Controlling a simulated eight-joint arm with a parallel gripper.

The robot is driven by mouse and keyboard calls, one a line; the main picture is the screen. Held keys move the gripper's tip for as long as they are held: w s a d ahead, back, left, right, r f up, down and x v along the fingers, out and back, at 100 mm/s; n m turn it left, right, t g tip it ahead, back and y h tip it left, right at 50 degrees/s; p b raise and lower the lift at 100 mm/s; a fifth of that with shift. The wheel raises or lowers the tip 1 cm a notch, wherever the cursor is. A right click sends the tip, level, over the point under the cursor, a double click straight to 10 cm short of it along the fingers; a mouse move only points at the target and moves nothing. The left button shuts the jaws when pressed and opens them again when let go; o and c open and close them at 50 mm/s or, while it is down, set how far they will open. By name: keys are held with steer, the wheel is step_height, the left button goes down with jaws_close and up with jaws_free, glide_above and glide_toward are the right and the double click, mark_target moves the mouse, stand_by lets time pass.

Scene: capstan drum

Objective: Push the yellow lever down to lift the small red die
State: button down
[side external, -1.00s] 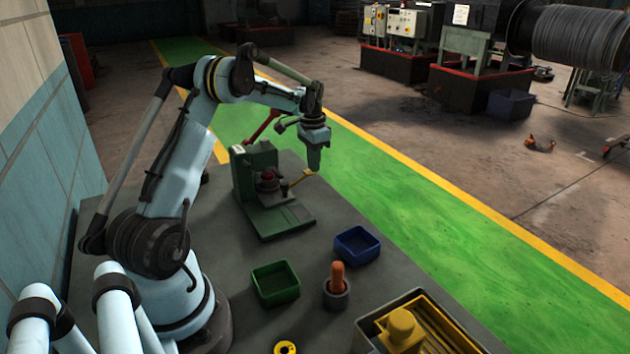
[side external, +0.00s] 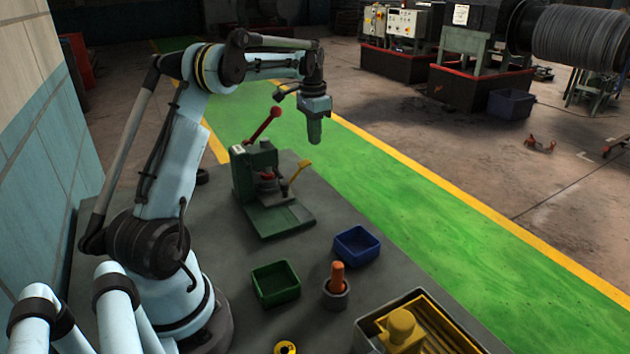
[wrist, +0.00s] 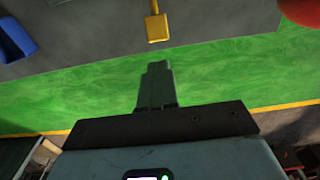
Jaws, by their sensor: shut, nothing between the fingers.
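The yellow lever (side external: 299,171) sticks up at a slant from the right side of a green machine (side external: 262,190) on the table. Its square yellow end also shows at the top of the wrist view (wrist: 157,27). A small red piece (side external: 267,176) sits in the machine's middle; I cannot tell whether it is the die or how high it stands. My gripper (side external: 315,142) is shut and empty, pointing down, above the lever's end and apart from it. Its fingers also show in the wrist view (wrist: 156,72).
A red-knobbed lever (side external: 268,124) rises from the machine's back; its knob shows in the wrist view (wrist: 302,10). A blue bin (side external: 357,246), green bin (side external: 276,284), orange-handled item in a cup (side external: 337,285) and a tray (side external: 425,325) stand nearer. Open green floor lies beyond the table.

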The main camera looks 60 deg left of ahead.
step_height(320, 180, up, 7)
steer(key=shift+f, duration=0.2)
stand_by(0.3)
steer(key=s+d+r+t+y, duration=0.1)
steer(key=d+r, duration=0.1)
steer(key=d, duration=0.7)
steer(key=s+d+r+t, duration=0.1)
steer(key=d+r+t, duration=0.1)
steer(key=d, duration=0.6)
steer(key=s+d+f+t, duration=0.2)
steer(key=s+d+f, duration=0.2)
steer(key=d, duration=0.3)
steer(key=s+d+f+t+h, duration=0.1)
steer(key=s+d+f, duration=0.3)
steer(key=s+d, duration=0.2)
steer(key=shift+s+d+f+t, duration=0.25)
steer(key=shift+s+d+t, duration=0.15)
steer(key=shift+d, duration=0.55)
